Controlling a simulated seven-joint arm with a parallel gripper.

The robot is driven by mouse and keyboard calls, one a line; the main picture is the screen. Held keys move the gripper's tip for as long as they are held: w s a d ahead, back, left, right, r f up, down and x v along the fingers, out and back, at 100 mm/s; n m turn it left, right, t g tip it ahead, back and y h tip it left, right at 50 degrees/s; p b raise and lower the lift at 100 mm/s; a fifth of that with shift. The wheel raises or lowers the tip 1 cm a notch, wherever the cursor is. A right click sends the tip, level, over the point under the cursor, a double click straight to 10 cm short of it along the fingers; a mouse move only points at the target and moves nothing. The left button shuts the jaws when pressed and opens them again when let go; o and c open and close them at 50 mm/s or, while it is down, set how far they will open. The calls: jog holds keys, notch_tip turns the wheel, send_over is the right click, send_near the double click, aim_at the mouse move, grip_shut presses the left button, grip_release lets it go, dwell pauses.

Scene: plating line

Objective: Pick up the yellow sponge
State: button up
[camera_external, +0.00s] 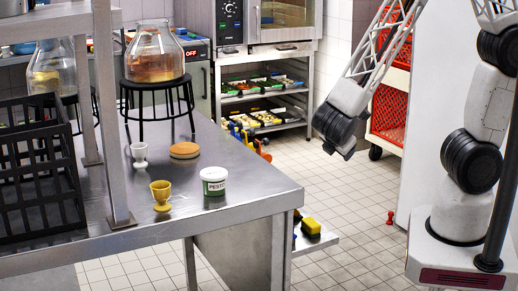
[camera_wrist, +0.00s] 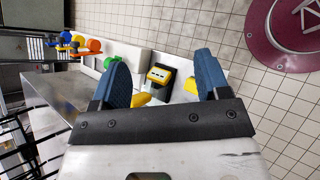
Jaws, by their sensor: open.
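A yellow block that looks like the sponge (camera_external: 311,226) sits at the lower shelf beside the table, with dark items under and beside it. My gripper (camera_external: 345,152) hangs well above the floor, up and to the right of the block and apart from it. In the wrist view, my two blue fingers (camera_wrist: 165,80) are spread with nothing held. Beyond them, a black-and-yellow item (camera_wrist: 160,75) shows between the fingers. A yellow piece (camera_wrist: 141,99) lies near the left finger and another near the right finger; I cannot tell which is the sponge.
The steel table (camera_external: 243,197) carries a pesto tub (camera_external: 214,181), a yellow egg cup (camera_external: 161,195), a white egg cup (camera_external: 139,155) and a stool-borne jar (camera_external: 155,55). A black crate (camera_external: 40,170) stands left. A red item (camera_external: 390,217) is on open floor.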

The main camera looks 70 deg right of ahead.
jog(key=w+a+f+n+t+h, duration=0.1)
jog(key=a+f+n+t, duration=0.15)
jog(key=f, duration=0.25)
jog(key=w+a+f+n+t+h, duration=0.1)
jog(key=f+n, duration=0.3)
jog(key=f, duration=0.1)
jog(key=n+t+y, duration=0.2)
jog(key=n+t, duration=0.3)
jog(key=n, duration=0.3)
send_near(313, 224)
jog(key=x, duration=0.3)
jog(key=shift+w+d+f, duration=0.15)
jog(key=shift+d+f, duration=0.1)
jog(key=shift+f, duration=0.05)
jog(key=shift+w+d+t+h, duration=0.1)
jog(key=shift+t+h, duration=0.15)
jog(key=shift+h, duration=0.05)
jog(key=shift+x, duration=1.15)
jog(key=shift+d, duration=0.1)
jog(key=shift+x, duration=2.5)
jog(key=shift+f, duration=0.1)
